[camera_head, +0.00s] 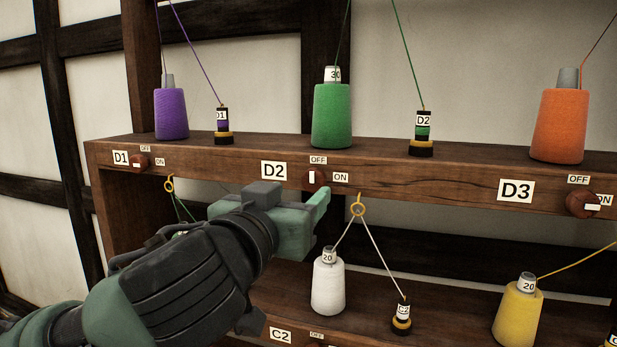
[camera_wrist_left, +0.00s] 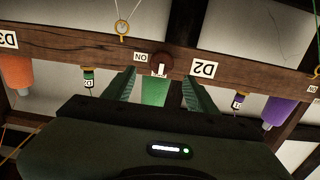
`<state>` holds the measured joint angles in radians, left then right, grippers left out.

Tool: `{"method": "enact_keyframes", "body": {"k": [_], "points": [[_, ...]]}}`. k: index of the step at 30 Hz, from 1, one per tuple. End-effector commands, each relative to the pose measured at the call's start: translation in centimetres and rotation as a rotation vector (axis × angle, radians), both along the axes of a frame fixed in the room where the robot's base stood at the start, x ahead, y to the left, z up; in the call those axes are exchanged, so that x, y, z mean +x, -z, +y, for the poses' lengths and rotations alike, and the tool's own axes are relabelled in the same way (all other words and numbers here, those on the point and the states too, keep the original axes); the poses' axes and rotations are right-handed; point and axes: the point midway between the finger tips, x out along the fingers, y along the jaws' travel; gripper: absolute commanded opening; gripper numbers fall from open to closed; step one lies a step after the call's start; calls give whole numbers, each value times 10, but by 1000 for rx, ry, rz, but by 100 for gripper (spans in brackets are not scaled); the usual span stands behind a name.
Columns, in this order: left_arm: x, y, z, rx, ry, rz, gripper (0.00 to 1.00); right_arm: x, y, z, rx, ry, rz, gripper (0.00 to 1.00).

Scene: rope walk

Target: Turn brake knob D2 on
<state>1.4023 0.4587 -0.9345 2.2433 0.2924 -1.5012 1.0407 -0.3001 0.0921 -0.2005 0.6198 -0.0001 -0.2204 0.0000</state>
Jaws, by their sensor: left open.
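Brake knob D2 (camera_head: 317,180) is a round red-brown knob on the front of the upper wooden beam. Its white mark stands upright, toward the OFF label (camera_head: 318,160); the ON label (camera_head: 340,177) is to its right. My left gripper (camera_head: 322,198) is open and empty just below and in front of the knob in the head view. In the left wrist view, which is upside down, the knob (camera_wrist_left: 160,63) shows between the two open fingers (camera_wrist_left: 160,88), beyond their tips. Whether a finger touches it, I cannot tell. My right gripper is out of view.
Knob D1 (camera_head: 140,162) is on the left and knob D3 (camera_head: 581,204) on the right of the same beam. A green spool (camera_head: 332,115) stands on the shelf above D2. A yellow ring (camera_head: 358,205) hangs below the beam, right of my gripper. A white spool (camera_head: 328,286) stands lower.

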Motion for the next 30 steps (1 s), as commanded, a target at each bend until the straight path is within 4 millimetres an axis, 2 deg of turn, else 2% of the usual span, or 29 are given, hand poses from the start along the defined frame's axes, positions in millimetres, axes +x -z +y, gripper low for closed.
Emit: {"method": "enact_keyframes", "body": {"k": [4, 15, 20, 27, 29, 30], "points": [[10, -5, -3, 0, -3, -2, 57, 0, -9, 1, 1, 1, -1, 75], [63, -6, -20, 1, -3, -3, 57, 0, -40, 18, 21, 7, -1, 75], [72, -3, -24, 0, -1, -4, 57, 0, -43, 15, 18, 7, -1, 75], [73, -2, -24, -1, -1, -5, 57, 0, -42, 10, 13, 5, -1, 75], [73, -2, -24, -1, -1, -5, 43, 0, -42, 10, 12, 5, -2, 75], [73, -2, -24, -1, -1, -5, 32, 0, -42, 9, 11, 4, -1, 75]]}}
